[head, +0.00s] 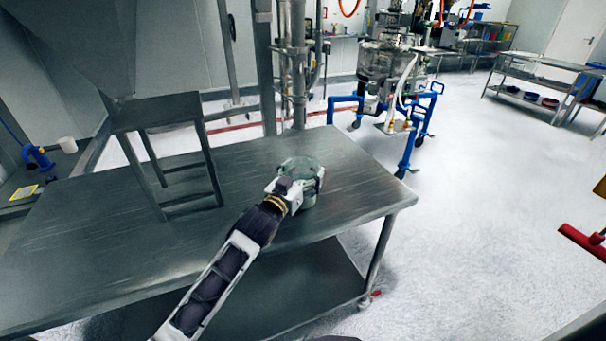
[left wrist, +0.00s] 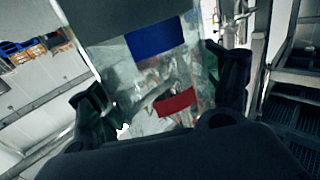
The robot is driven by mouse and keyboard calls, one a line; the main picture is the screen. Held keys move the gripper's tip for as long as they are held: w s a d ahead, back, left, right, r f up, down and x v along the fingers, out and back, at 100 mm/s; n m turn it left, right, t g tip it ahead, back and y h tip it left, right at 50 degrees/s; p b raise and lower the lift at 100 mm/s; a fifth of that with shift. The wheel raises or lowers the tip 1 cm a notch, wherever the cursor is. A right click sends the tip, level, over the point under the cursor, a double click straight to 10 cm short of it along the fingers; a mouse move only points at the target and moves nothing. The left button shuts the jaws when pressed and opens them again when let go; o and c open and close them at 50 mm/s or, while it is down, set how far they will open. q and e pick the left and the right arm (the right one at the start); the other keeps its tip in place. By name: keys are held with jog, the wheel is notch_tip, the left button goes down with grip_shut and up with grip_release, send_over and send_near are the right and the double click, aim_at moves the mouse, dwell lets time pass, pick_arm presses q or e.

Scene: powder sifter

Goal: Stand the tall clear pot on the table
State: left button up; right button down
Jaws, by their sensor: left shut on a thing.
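The tall clear pot (head: 301,166) is a see-through, greenish cylinder over the right part of the steel table (head: 360,190). It looks roughly upright. I cannot tell whether its base touches the tabletop. My left gripper (head: 303,187) is shut on the pot's side, with one finger on either side of it. In the left wrist view, the fingers (left wrist: 165,90) flank the clear pot wall (left wrist: 130,78), with blue and red patches showing at or through it. The pot's lower part is partly hidden by the gripper. My right gripper is not in view.
The tabletop around the pot is bare. A blue-framed vessel (head: 388,65) stands on the floor behind, and a steel shelf (head: 545,85) stands far right.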

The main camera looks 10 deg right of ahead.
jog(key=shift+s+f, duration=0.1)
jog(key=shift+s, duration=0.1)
pick_arm(q)
jog(key=o, duration=1.2)
jog(key=shift+f, duration=0.1)
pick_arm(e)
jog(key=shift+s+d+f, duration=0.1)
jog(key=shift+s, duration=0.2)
pick_arm(q)
jog(key=shift+s+a, duration=0.1)
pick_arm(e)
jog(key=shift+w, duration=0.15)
pick_arm(q)
jog(key=shift+s+a, duration=0.5)
jog(key=shift+s, duration=0.05)
jog(key=v, duration=1)
jog(key=shift+s, duration=0.15)
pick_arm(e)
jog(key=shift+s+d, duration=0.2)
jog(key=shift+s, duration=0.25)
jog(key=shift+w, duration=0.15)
